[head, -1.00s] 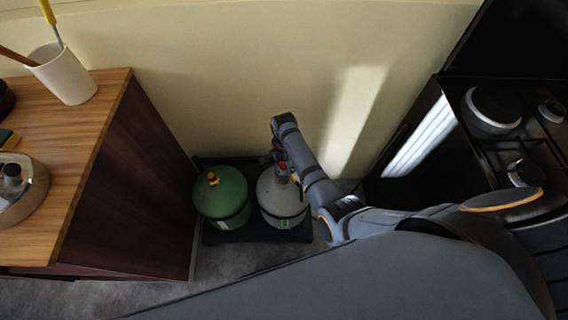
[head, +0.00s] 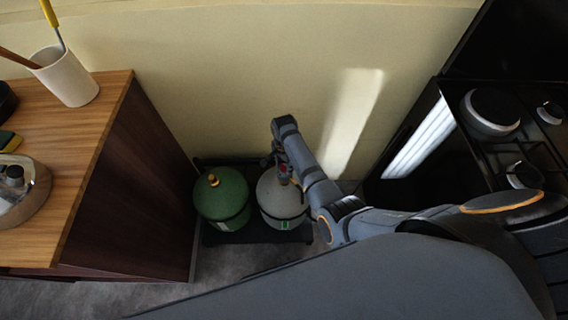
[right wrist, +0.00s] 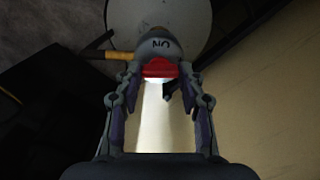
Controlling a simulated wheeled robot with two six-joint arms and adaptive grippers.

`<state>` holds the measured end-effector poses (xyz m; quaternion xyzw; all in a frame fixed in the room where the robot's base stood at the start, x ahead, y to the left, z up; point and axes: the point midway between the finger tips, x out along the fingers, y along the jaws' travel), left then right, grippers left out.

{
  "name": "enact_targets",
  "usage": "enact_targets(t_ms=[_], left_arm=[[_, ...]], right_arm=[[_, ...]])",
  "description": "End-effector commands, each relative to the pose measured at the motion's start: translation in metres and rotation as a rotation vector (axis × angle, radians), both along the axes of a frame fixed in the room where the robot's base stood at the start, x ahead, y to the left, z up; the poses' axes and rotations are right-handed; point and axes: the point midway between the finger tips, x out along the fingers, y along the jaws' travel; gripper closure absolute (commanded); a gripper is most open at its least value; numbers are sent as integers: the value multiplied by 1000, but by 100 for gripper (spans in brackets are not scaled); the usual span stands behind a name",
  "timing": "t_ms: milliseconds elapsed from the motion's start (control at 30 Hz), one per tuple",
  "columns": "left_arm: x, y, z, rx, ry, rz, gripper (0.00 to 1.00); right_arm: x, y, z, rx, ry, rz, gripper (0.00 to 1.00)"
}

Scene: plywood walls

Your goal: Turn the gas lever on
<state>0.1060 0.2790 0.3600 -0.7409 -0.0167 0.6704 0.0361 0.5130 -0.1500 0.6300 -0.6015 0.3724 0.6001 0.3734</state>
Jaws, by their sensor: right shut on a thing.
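My right gripper (head: 279,163) is over the top of the grey cylinder. In the right wrist view, my right gripper (right wrist: 160,80) has its fingers on either side of a red lever (right wrist: 159,68) and is shut on it. The lever sits on a grey valve (right wrist: 160,45) with the letters "ON", upside down in this view. A brass-coloured pipe (right wrist: 114,55) sticks out to the left of the valve. The fingers partly hide the lever. My left gripper is not in view.
The cylinders stand on a dark tray (head: 256,236) in a gap between a wooden cabinet (head: 135,190) on the left and a black stove (head: 500,150) on the right. A cream wall (head: 230,90) is close behind. A white cup (head: 66,78) stands on the cabinet.

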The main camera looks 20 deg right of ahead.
Motion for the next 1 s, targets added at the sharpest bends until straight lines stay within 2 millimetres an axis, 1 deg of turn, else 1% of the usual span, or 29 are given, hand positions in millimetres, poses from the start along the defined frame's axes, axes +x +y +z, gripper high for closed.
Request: enact_targets(t_ms=[33, 167, 500, 1000], left_arm=[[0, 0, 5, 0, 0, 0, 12], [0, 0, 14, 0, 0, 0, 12], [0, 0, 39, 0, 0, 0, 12], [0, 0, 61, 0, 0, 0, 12]], right_arm=[[-3, -1, 0, -3, 10, 21, 92], [-4, -1, 1, -2, 11, 106, 92], [-4, -2, 1, -2, 12, 417, 92], [-3, -2, -1, -2, 9, 892, 92]])
